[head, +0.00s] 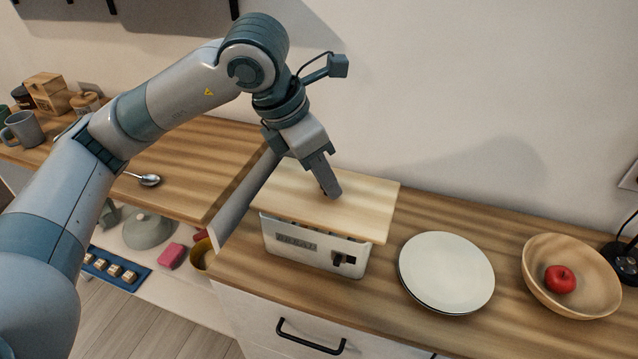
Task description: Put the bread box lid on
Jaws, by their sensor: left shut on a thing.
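The bread box (312,252) is a white bin with a dark BREAD label, standing on the wooden counter in the middle of the head view. Its wooden lid (365,205) is above it, slightly tilted and shifted toward the right and back; a dark gap shows between lid and box along the front. My left gripper (331,190) comes down from above and is shut on the lid near its middle; the grip point itself is partly hidden by the fingers. My right gripper is not in view.
A white plate (446,272) lies just right of the box. Further right is a wooden bowl (540,291) with a red apple (560,279). A wall rises behind the counter. At left, a lower open shelf holds a pink sponge (171,256), and mugs (24,130) stand on the counter.

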